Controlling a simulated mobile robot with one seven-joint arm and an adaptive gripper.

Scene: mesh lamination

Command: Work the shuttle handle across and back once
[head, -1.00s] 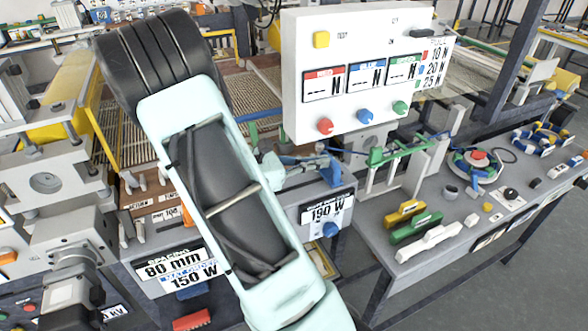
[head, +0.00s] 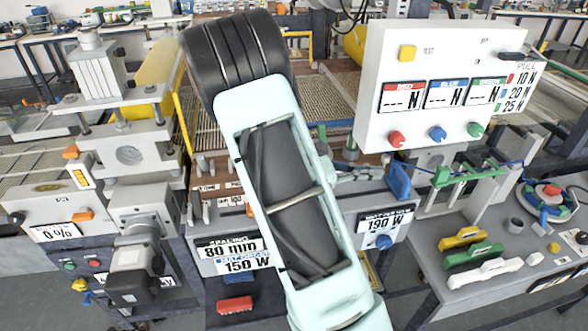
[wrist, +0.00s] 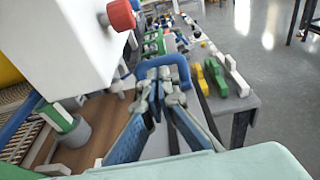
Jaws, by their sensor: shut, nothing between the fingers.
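A blue arch-shaped handle, seemingly the shuttle handle (wrist: 166,64), stands just beyond my fingertips in the wrist view. In the head view a blue upright piece, likely the same handle (head: 398,181), stands above the 190 W panel. My gripper (wrist: 160,84) has grey fingertips close together and blue pads behind them. It is shut with nothing between the fingers. The tips overlap the handle's opening in the picture; whether they touch it I cannot tell.
A white control box (head: 437,85) with red, blue and green knobs stands close above the gripper. A green rack (head: 470,172) is to the right. Yellow, green and white blocks (head: 474,256) lie on the right bench. A roller press (head: 125,150) stands left.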

